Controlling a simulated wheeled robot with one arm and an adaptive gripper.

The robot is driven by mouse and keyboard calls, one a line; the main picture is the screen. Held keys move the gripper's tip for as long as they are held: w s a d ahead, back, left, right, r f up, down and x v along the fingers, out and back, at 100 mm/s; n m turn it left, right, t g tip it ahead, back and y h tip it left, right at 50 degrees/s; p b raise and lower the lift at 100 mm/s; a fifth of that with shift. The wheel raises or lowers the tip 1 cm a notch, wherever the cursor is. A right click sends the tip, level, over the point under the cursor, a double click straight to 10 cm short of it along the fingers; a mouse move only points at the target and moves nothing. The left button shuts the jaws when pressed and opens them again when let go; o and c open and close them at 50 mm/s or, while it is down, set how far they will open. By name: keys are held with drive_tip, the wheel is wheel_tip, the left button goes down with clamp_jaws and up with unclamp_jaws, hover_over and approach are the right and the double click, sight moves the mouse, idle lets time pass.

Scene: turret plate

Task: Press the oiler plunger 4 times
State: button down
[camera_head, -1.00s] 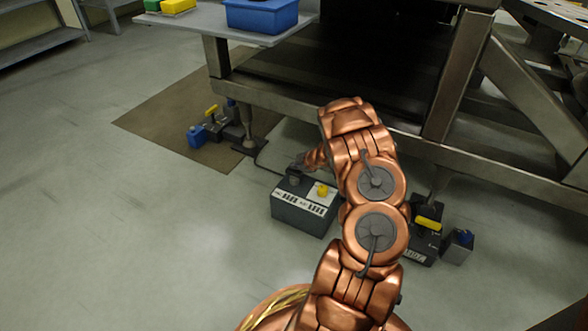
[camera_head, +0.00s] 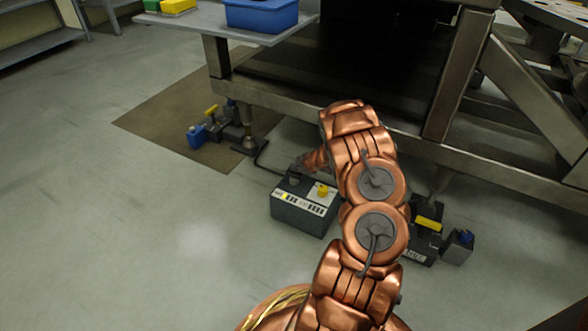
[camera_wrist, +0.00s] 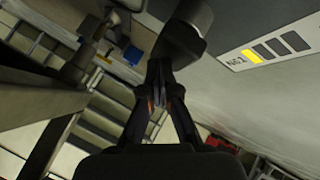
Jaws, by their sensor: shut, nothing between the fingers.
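The oiler (camera_head: 302,213) is a dark grey box on the floor in front of the metal frame. A yellow knob (camera_head: 321,190) and a dark plunger (camera_head: 293,181) stand on its top. A label strip on the box shows one yellow cell, also seen in the wrist view (camera_wrist: 252,57) beside several dark cells. My gripper (camera_wrist: 158,68) is shut and empty, its fingertips by the dark round plunger head (camera_wrist: 183,38). I cannot tell whether they touch. In the head view my arm partly hides the gripper at the box's far side.
A heavy metal frame (camera_head: 330,120) stands behind the box. Blue and yellow parts (camera_head: 205,128) sit on a brown mat at left. Floor at front left is clear.

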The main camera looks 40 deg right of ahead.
drive_tip(key=shift+f, duration=0.1)
idle(0.4)
drive_tip(key=shift+r+p, duration=1.6)
drive_tip(key=shift+r, duration=0.05)
drive_tip(key=shift+r, duration=0.15)
drive_tip(key=shift+r+p, duration=2.2)
drive_tip(key=shift+r, duration=0.2)
drive_tip(key=shift+r, duration=0.1)
wheel_tip(320, 180, up, 3)
drive_tip(key=p, duration=0.5)
drive_tip(key=shift+r, duration=0.15)
